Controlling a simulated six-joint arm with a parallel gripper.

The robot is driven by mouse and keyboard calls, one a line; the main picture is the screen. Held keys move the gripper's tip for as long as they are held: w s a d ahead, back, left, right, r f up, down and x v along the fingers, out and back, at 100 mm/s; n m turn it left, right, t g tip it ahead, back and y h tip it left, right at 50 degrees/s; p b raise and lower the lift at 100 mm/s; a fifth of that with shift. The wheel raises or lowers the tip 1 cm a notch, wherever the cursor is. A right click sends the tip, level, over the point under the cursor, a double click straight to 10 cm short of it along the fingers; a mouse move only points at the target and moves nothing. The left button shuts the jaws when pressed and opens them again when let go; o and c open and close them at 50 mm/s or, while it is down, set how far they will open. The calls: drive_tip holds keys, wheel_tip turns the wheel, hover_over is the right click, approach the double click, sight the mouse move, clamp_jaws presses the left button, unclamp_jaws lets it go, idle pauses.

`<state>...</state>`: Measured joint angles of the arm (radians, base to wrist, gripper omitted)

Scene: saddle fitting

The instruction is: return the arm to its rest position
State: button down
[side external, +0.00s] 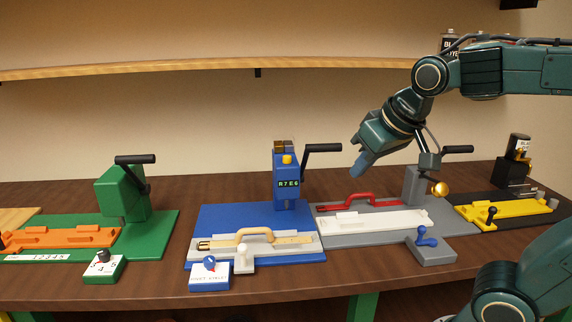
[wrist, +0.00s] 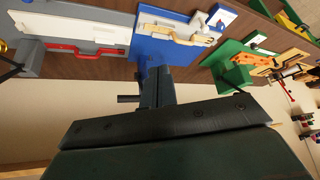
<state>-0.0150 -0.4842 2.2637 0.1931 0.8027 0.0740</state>
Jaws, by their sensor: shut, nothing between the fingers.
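My gripper (side external: 362,164) hangs in the air at the right of the side view, above and behind the grey station and its red-handled part (side external: 360,199). Its fingers are together, with nothing held, and point down and to the left. They touch nothing that I can see. In the wrist view the closed fingers (wrist: 155,88) show at the middle, in front of the blue station's board (wrist: 165,48). The wrist picture is tilted, with the stations along the top.
The blue station (side external: 286,182) has a black lever. The green station (side external: 125,196) stands left, the grey station (side external: 415,187) and black-and-yellow station (side external: 500,208) right. A wooden shelf (side external: 200,67) runs along the wall. The table's front strip (side external: 130,292) is mostly clear.

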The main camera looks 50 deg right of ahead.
drive_tip(key=s+a+f+n+y, duration=0.1)
drive_tip(key=s+a+f+n, duration=0.1)
drive_tip(key=s+f, duration=0.3)
drive_tip(key=s+a, duration=0.1)
drive_tip(key=s, duration=0.3)
drive_tip(key=shift+a+n+g, duration=0.2)
drive_tip(key=shift+n+g, duration=0.1)
drive_tip(key=shift+n, duration=0.1)
